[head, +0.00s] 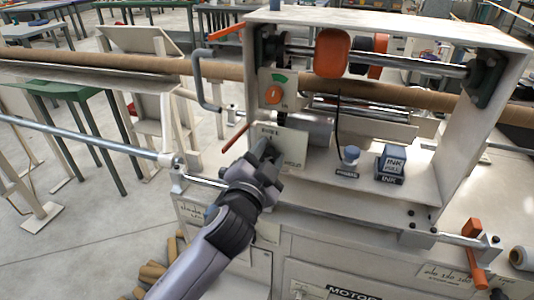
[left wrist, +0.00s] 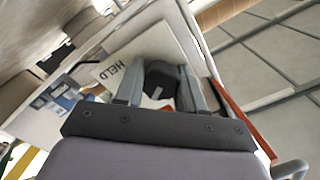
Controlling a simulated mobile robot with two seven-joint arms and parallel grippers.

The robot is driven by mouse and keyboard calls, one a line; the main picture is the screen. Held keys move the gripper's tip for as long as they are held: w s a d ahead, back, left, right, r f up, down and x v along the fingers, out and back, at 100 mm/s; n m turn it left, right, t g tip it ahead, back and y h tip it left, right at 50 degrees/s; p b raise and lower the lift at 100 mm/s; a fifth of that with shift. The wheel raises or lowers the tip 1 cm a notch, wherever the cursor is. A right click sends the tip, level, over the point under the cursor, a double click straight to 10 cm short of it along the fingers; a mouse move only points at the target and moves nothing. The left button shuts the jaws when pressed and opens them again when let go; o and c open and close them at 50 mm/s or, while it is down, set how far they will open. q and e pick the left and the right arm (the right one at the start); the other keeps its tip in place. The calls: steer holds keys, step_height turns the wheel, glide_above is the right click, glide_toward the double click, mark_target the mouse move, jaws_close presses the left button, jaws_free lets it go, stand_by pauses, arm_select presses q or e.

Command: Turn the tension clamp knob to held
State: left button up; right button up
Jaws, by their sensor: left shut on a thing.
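The tension clamp knob (left wrist: 163,85) is black with a short white mark, in the left wrist view. It stands on a pale plate (left wrist: 167,43) printed "HELD" beside the knob. In the head view the plate (head: 292,148) is on the front left of the winder, and my gripper mostly hides the knob. My left gripper (head: 264,154) is shut on the knob, one finger on each side of it, as the left wrist view (left wrist: 165,92) also shows. I cannot tell exactly where the white mark points. My right gripper is not in view.
An orange dial (head: 274,95) sits above the plate. A red-orange lever (head: 235,137) sticks out left of it. A small bottle (head: 349,160) and an ink box (head: 391,165) stand to the right. A metal rail (head: 330,212) runs along the front edge.

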arm_select(q)
steer(key=shift+d+r+m+p, duration=0.15)
steer(key=shift+m+p, duration=0.25)
steer(key=shift+m, duration=0.4)
steer(key=shift+d+r+m+p, duration=0.15)
steer(key=shift+m+p, duration=0.25)
steer(key=shift+m, duration=0.4)
stand_by(1.6)
steer(key=o, duration=1)
steer(key=shift+s, duration=0.1)
steer(key=shift+f, duration=0.15)
steer(key=shift+a, duration=0.1)
steer(key=shift+s+a+f, duration=0.15)
steer(key=shift+s, duration=0.25)
steer(key=v, duration=0.6)
steer(key=shift+b, duration=0.35)
steer(key=shift+s, duration=0.1)
